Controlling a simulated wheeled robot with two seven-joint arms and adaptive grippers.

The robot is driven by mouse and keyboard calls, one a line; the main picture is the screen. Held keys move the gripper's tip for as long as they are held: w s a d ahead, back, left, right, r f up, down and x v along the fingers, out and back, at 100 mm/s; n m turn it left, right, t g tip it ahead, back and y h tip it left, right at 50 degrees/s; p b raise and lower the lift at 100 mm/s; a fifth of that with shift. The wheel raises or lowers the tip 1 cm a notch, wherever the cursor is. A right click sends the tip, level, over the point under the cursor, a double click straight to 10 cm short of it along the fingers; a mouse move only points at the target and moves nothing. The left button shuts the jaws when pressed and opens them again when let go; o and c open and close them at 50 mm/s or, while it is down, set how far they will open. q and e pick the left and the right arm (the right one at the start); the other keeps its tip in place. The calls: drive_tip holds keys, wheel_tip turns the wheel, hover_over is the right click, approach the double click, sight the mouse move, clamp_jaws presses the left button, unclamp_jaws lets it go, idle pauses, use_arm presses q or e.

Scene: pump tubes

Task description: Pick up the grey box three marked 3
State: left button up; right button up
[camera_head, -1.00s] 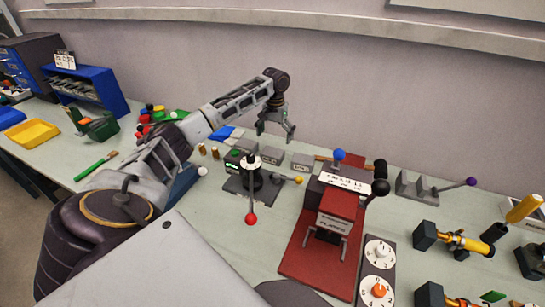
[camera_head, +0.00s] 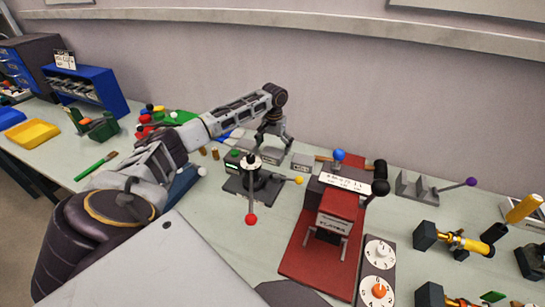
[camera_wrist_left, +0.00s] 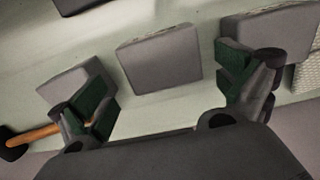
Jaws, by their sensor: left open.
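Several small grey boxes stand in a row on the bench near the wall. The middle grey box (camera_head: 272,156) is below my left gripper (camera_head: 272,142), with another grey box (camera_head: 302,162) to its right. The numbers are too small to read, so I cannot tell which is box three. In the left wrist view the middle box (camera_wrist_left: 160,58) lies ahead, between the spread fingers of my left gripper (camera_wrist_left: 166,90). Another box (camera_wrist_left: 75,84) is beyond the left finger, and one (camera_wrist_left: 270,35) is behind the right finger. My left gripper is open and empty. My right gripper is out of view.
A black lever device with a red knob (camera_head: 251,219) stands just in front of the boxes. A red press (camera_head: 337,215) is to the right. A hammer's wooden handle (camera_wrist_left: 38,134) lies near the boxes. Bare bench (camera_head: 230,240) shows in front.

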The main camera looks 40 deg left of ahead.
sight(272, 151)
use_arm(q)
drive_tip(key=f, duration=0.3)
drive_tip(key=shift+s+a, duration=0.1)
drive_tip(key=shift+s, duration=0.25)
drive_tip(key=shift+f, duration=0.45)
drive_tip(key=shift+c, duration=0.4)
drive_tip(key=c, duration=1)
